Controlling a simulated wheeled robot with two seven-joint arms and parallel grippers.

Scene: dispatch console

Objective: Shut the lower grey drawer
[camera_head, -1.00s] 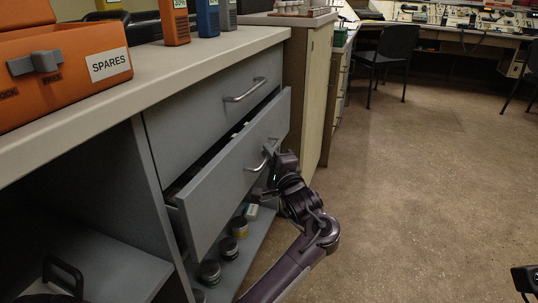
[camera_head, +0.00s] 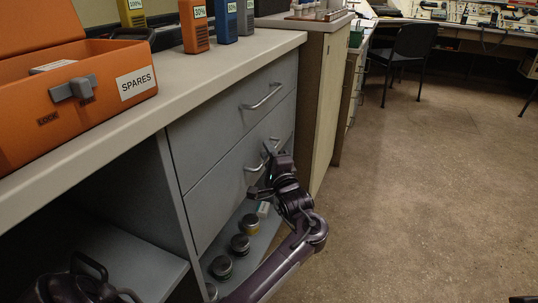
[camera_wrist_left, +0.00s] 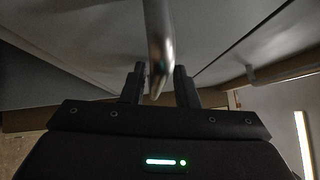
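The lower grey drawer (camera_head: 222,187) is in the cabinet under the counter. Its front looks flush with the upper drawer (camera_head: 215,125), with only a thin seam between them. Its metal bar handle (camera_head: 252,167) is at my left gripper (camera_head: 270,168), which partly covers the drawer's right part. In the left wrist view the two fingers of the left gripper (camera_wrist_left: 159,88) stand apart, one on each side of the handle bar (camera_wrist_left: 158,38). A narrow gap shows, so the bar does not look clamped. My right gripper is not clearly visible.
Several jars (camera_head: 240,244) stand on the low shelf below the drawer. An orange SPARES box (camera_head: 110,85) and upright coloured devices (camera_head: 193,28) are on the counter (camera_head: 190,92). A beige cabinet (camera_head: 318,95) adjoins on the right. The floor (camera_head: 420,190) to the right is clear.

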